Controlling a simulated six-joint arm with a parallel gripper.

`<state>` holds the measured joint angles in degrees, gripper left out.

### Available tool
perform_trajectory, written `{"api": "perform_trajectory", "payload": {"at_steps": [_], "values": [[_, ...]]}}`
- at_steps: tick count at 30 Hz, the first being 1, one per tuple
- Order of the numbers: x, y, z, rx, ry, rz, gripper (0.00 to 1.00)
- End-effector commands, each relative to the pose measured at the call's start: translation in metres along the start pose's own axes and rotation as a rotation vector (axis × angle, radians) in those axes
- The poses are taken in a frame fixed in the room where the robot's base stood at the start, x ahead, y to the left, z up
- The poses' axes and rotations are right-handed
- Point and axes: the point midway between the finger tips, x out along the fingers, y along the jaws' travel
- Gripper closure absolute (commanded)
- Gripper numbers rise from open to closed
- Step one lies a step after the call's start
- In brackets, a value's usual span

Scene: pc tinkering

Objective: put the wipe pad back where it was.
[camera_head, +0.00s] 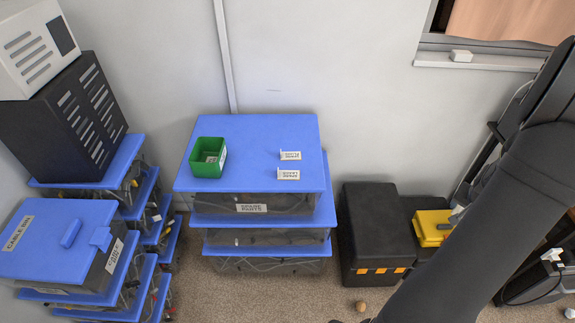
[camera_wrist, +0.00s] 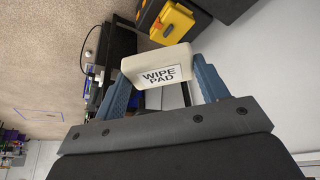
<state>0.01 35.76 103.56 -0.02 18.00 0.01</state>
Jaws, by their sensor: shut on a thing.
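The wipe pad (camera_wrist: 158,66) is a pale cream block with a "WIPE PAD" label, seen in the wrist view. My gripper (camera_wrist: 163,76) is shut on it, with a blue finger on each side and the labelled face towards the camera. The pad is held clear of the surfaces in view. In the head view my dark arm crosses the right side, and my gripper and the pad do not show there.
A blue-lidded bin stack (camera_head: 250,135) carries a green tray (camera_head: 208,157) and two small white labelled boxes, one nearer (camera_head: 288,174), one farther (camera_head: 290,155). A black case (camera_head: 375,235) and yellow toolbox (camera_head: 432,226) stand right. A white block (camera_head: 461,56) sits on the windowsill.

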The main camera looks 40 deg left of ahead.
Motion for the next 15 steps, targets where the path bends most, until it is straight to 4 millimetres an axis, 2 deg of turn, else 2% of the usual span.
{"api": "perform_trajectory", "payload": {"at_steps": [9, 12, 14, 15], "values": [[0.001, -0.005, -0.002, -0.006, 0.0, -0.003, 0.71], [0.003, -0.021, -0.009, -0.027, -0.001, -0.013, 0.71], [0.005, -0.038, -0.015, -0.049, 0.0, -0.024, 0.71], [0.007, -0.053, -0.02, -0.066, -0.001, -0.032, 0.71]]}}
